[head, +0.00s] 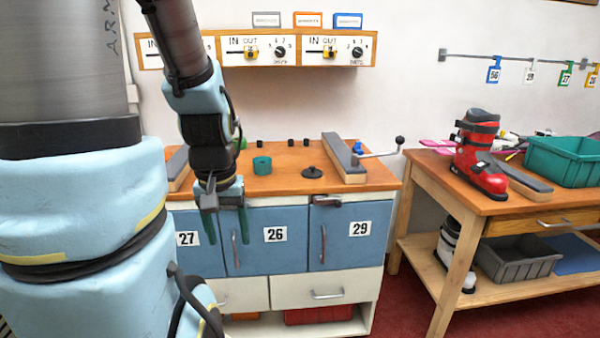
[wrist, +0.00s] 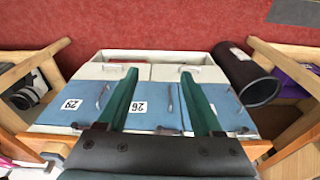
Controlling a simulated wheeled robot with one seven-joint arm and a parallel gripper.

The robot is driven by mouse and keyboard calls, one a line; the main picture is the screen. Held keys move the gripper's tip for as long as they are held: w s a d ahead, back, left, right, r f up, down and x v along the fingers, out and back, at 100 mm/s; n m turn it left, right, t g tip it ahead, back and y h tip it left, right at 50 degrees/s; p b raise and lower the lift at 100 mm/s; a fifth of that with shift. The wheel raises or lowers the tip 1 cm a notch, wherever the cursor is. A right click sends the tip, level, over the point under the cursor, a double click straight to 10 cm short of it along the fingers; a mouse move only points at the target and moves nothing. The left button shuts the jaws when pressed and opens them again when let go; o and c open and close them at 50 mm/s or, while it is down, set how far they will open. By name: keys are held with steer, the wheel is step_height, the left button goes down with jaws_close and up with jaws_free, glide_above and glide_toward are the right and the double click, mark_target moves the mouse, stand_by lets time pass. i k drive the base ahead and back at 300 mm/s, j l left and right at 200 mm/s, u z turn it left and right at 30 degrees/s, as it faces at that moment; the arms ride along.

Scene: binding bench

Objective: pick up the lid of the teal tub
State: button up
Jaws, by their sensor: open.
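A small round teal tub (head: 262,165) stands on the wooden bench top, right of my gripper. A dark flat disc with a small knob on top, which looks like the lid (head: 312,172), lies on the bench to the right of the tub, apart from it. My gripper (head: 228,230) hangs fingers down in front of the bench's blue doors, left of and below the tub and lid. Its green fingers are apart with nothing between them; they also show in the wrist view (wrist: 159,80). The tub and lid do not show in the wrist view.
A long grey-topped block (head: 343,158) with a lever (head: 380,151) stands just right of the lid. Several small dark pieces stand at the back of the bench (head: 375,183). The right table (head: 500,206) holds a red boot (head: 481,155) and a large teal crate (head: 565,162).

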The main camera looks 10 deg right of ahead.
mark_target(312, 172)
steer(key=l+u, duration=0.15)
steer(key=u, duration=0.25)
steer(key=i+l+u, duration=0.1)
steer(key=u, duration=0.35)
steer(key=l+u, duration=0.25)
steer(key=l, duration=0.45)
steer(key=l+u, duration=0.25)
steer(key=l, duration=0.5)
steer(key=k+l, duration=0.1)
steer(key=l, duration=0.5)
